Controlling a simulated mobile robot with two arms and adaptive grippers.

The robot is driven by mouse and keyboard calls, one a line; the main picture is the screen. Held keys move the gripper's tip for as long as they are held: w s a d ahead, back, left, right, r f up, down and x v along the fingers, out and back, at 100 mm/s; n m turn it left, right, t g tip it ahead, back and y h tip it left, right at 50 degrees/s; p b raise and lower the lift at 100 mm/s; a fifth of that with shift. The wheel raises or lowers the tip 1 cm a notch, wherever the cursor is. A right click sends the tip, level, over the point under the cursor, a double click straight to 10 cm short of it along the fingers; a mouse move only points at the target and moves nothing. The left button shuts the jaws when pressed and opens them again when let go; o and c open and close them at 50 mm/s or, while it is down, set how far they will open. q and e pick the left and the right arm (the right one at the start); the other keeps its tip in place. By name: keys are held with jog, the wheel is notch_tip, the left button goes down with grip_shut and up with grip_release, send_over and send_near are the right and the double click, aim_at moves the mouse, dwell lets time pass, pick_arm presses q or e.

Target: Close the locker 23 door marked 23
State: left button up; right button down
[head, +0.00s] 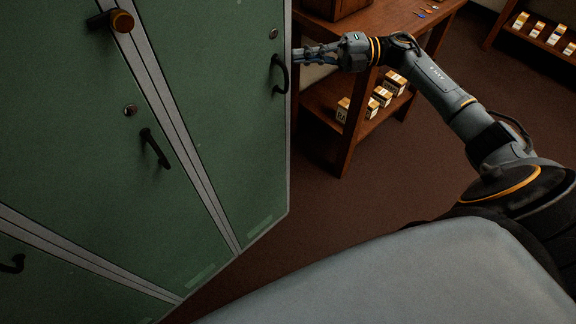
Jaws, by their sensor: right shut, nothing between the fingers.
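A bank of green locker doors with grey frames fills the left of the head view. The rightmost door (215,110) has a black handle (280,75) and a round lock near its right edge. It looks roughly in line with its neighbour; I cannot tell whether it stands slightly open. No number 23 is readable on any door. My right gripper (302,56) is shut and empty, pointing left, with its fingertips at the right edge of this door. Whether they touch it I cannot tell. My left gripper is out of view.
A neighbouring green door (85,150) has a black handle and lock. A wooden shelf table (345,105) with small boxes stands behind my right gripper. The brown floor (350,205) between is clear.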

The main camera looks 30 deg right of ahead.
jog(key=shift+d, duration=0.1)
jog(key=v, duration=1.1)
jog(key=shift+s+d, duration=0.2)
jog(key=shift+d, duration=0.15)
jog(key=shift+f, duration=0.1)
